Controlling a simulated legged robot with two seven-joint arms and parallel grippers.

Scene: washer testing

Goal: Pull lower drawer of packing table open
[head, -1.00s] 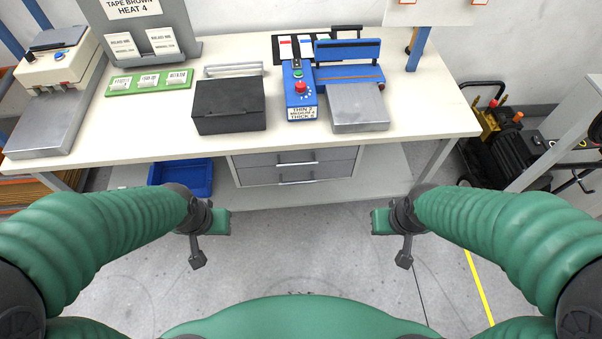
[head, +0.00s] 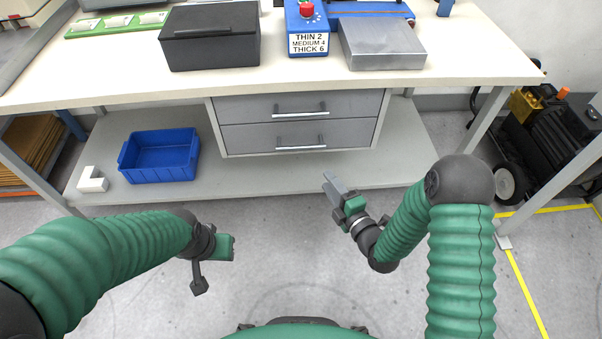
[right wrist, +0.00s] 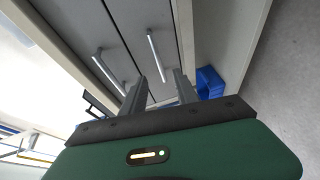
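The packing table (head: 130,75) has two grey drawers under its top, and both look closed. The lower drawer (head: 240,138) has a silver bar handle (head: 301,147). That handle also shows in the right wrist view (right wrist: 158,60), beyond the fingertips. The upper drawer (head: 240,106) sits just above it. My right gripper (head: 328,181) is in front of and slightly below the lower drawer, apart from its handle. Its two fingers are spread with nothing between them in the right wrist view (right wrist: 160,88). My left gripper (head: 213,262) hangs at the lower left, away from the drawers; its fingers are unclear.
A blue bin (head: 160,172) and a white angled piece (head: 92,180) lie on the lower shelf (head: 225,182). A black box (head: 210,48) and a silver-plated device (head: 382,45) stand on the tabletop. Open floor lies before the table. Black equipment (head: 560,145) stands at right.

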